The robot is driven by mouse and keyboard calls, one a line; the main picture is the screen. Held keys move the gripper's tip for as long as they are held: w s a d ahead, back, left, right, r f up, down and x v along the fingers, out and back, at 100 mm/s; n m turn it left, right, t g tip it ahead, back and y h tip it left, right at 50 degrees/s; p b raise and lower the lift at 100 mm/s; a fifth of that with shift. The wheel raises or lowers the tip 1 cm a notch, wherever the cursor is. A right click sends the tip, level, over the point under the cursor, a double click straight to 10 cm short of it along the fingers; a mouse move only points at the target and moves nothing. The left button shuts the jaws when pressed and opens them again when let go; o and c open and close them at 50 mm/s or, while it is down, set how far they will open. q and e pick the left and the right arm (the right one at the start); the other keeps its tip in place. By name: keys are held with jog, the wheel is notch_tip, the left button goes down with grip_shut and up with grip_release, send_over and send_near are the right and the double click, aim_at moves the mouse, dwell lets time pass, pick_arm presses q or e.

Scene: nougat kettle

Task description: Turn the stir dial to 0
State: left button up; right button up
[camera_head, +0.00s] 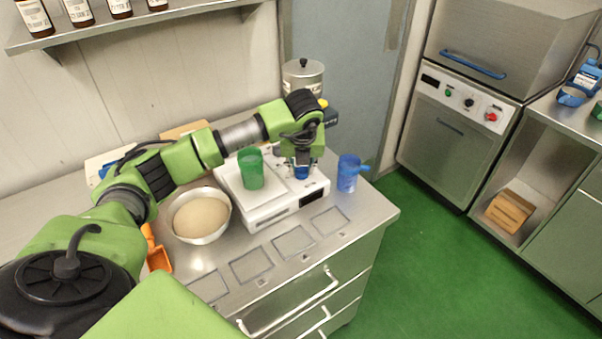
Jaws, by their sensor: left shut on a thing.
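A black dial (469,103) is on the control panel of the steel machine (445,140) at the right, between a green button and a red knob. Its markings are too small to read, so I cannot tell its setting or whether it is the stir dial. My left gripper (301,171) is far from this panel, over the right part of a white bench device (268,216). It points down and is shut on a small blue thing, mostly hidden by the fingers. My right gripper is not in view.
A green cup (250,172) stands on the white device. A blue jug (347,178) is close to its right, and a bowl of pale contents (201,216) to its left. A lidded steel pot (303,72) stands behind. Green floor (430,250) lies clear between bench and machine.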

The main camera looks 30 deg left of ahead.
pick_arm(q)
jog(key=shift+d+n+g+y+b, duration=0.1)
jog(key=shift+n+g+y+b, duration=0.2)
jog(key=shift+n+b, duration=0.55)
jog(key=shift+n, duration=0.25)
jog(key=o, duration=1.1)
jog(key=shift+r, duration=0.1)
jog(key=v, duration=1.2)
jog(key=shift+w, duration=0.1)
